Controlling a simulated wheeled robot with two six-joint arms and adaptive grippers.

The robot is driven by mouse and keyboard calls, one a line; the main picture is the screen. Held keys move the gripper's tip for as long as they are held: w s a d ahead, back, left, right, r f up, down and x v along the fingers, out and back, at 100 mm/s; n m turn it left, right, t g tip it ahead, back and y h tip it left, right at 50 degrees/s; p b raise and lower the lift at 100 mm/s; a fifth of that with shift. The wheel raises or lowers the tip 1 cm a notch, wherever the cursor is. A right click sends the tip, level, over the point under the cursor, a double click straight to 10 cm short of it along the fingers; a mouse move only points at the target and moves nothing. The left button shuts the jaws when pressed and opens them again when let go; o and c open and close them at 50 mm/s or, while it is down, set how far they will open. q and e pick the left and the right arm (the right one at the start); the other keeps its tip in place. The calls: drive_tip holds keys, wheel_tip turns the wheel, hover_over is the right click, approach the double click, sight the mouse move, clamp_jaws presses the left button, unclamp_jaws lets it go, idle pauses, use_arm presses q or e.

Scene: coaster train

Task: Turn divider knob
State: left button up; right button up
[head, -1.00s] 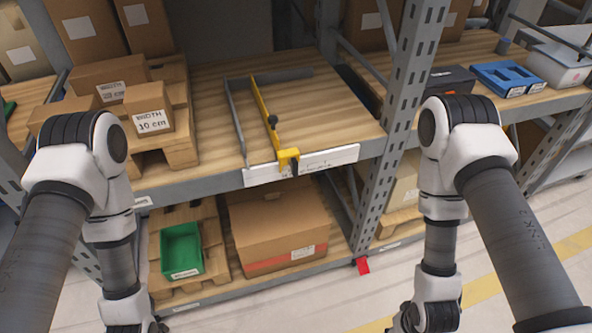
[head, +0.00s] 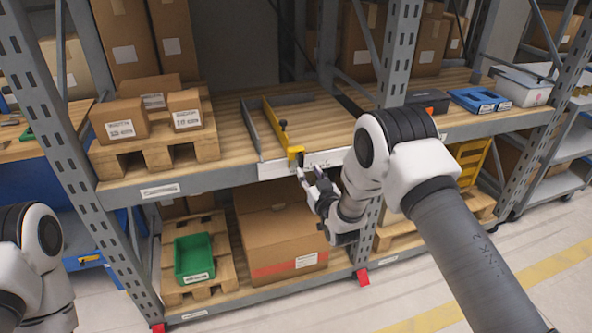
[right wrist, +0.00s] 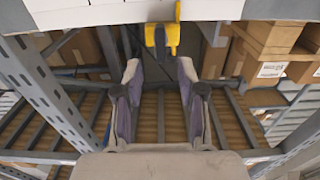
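The yellow divider (head: 272,117) stands on the middle shelf, with a small black knob (head: 283,124) on it. Its yellow front clamp (head: 296,151) sits at the shelf's front edge with a dark part on its front. In the right wrist view the clamp (right wrist: 172,36) shows just beyond the fingertips, with a dark part on its left. My right gripper (head: 311,173) is open and empty, just below and in front of the clamp; its fingers also show apart in the right wrist view (right wrist: 159,72). My left gripper is out of view.
A grey rail (head: 251,128) stands left of the divider. A white label strip (head: 325,159) runs along the shelf edge. Cartons (head: 119,122) sit on a pallet at left. A metal upright (head: 399,55) stands at right. A green bin (head: 194,259) is below.

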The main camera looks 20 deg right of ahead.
sight(302, 161)
drive_tip(key=w, duration=0.5)
drive_tip(key=shift+w+a+r, duration=0.25)
drive_tip(key=shift+w+r, duration=0.05)
drive_tip(key=shift+w+d+f, duration=0.15)
drive_tip(key=shift+w+f, duration=0.15)
drive_tip(key=shift+w, duration=0.2)
drive_tip(key=shift+s+r, duration=0.15)
clamp_jaws()
